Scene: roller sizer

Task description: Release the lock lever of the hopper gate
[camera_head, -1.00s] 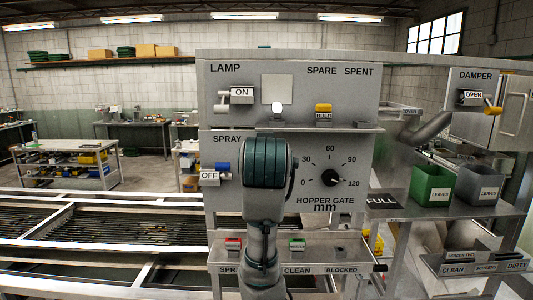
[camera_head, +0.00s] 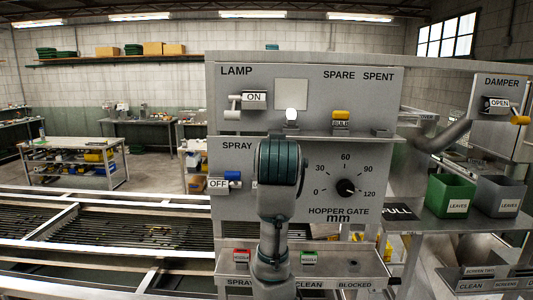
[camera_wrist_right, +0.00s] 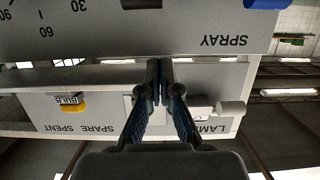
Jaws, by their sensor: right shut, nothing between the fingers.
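The hopper gate dial (camera_head: 345,188) has a black knob on the grey panel (camera_head: 240,117), with a scale from 0 to 120 mm. No lock lever can be made out for certain. A pale piece (camera_head: 255,184) shows at the left edge of my forearm, mostly hidden. My right arm stands in front of the panel and hides its own gripper in the head view. In the upside-down right wrist view my right gripper (camera_wrist_right: 160,66) is shut and empty, fingertips close to the panel. A dark piece (camera_wrist_right: 141,3) shows at that view's top edge. My left gripper is not in view.
A ledge (camera_head: 310,136) juts out above the dial, holding a yellow bulb (camera_head: 341,116). A lower shelf (camera_head: 345,268) runs below. Green (camera_head: 450,196) and grey bins (camera_head: 501,197) stand at right.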

